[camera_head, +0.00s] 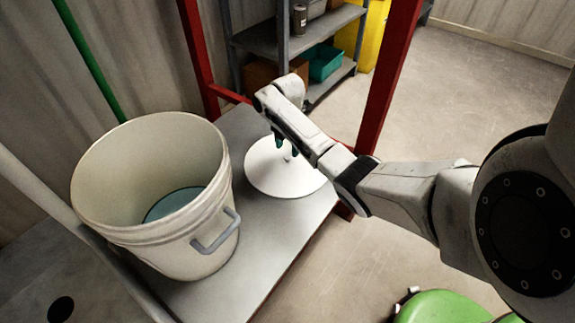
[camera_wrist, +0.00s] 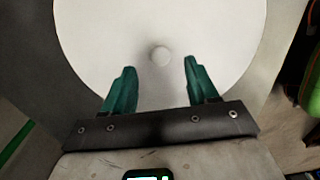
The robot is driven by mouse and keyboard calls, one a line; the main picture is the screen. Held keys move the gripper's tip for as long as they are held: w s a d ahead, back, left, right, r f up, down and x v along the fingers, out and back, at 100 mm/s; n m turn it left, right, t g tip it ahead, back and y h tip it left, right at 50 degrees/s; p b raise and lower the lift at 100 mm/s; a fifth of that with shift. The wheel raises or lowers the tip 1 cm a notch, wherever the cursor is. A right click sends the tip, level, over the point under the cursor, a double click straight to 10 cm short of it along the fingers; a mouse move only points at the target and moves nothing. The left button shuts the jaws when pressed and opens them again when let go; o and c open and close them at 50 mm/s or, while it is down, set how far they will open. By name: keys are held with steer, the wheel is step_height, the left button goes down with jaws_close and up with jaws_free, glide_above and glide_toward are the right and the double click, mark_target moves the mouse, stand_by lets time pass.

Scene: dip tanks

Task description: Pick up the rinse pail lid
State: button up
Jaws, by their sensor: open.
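The rinse pail lid (camera_head: 268,172) is a white round disc lying flat on the grey bench beside the pail. A small round knob (camera_wrist: 160,56) stands at its middle in the wrist view. My gripper (camera_head: 285,150) is over the lid, with its teal fingers pointing down. In the wrist view my gripper (camera_wrist: 159,68) is open, with a finger on either side of the knob's line and nothing between them. The knob lies just beyond the fingertips in that picture. The remaining height above the lid is hard to tell. My arm hides part of the lid's far edge.
A white pail (camera_head: 150,235) with a grey handle and bluish liquid (camera_head: 172,204) stands open at left on the bench (camera_head: 225,290). Red posts (camera_head: 388,75) rise behind the bench. A shelf (camera_head: 265,42) holds a teal bin (camera_head: 325,62). A green object (camera_head: 440,307) is at bottom right.

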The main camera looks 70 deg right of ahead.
mark_target(288, 157)
step_height(288, 157, down, 4)
steer(key=shift+f+b, duration=0.15)
steer(key=shift+b, duration=0.75)
jaws_close()
